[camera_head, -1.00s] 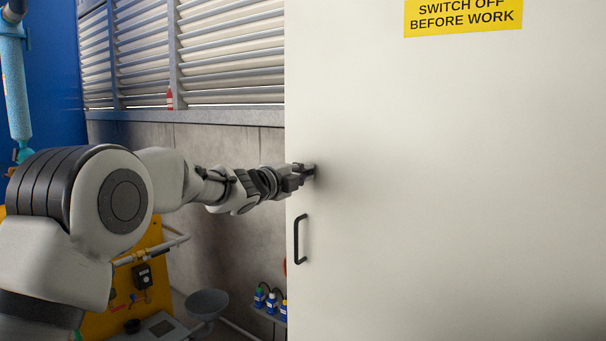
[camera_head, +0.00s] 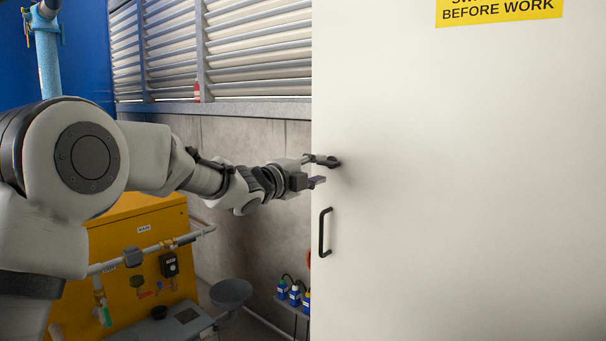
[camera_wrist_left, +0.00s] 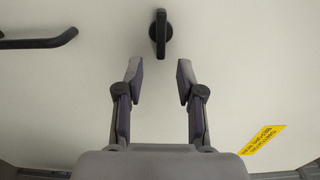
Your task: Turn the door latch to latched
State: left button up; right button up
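The door latch (camera_head: 333,162) is a small dark turn handle on the pale door (camera_head: 450,200), near its left edge. In the left wrist view the latch (camera_wrist_left: 161,33) is a dark bar on a round base, lying crosswise to the long door handle. My left gripper (camera_head: 314,171) is open and empty, just in front of the latch in the head view. In the left wrist view its two fingers (camera_wrist_left: 160,75) are spread apart, with the latch beyond the gap between the tips and apart from them. My right gripper is not in view.
A black pull handle (camera_head: 325,232) stands out from the door below the latch. A yellow warning sign (camera_head: 500,10) is higher up. Left of the door are a louvred wall (camera_head: 255,50), a yellow cabinet (camera_head: 140,230) with pipes and several small bottles (camera_head: 294,295).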

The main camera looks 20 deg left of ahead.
pick_arm(q)
jog(key=v, duration=0.6)
jog(key=shift+s, duration=0.15)
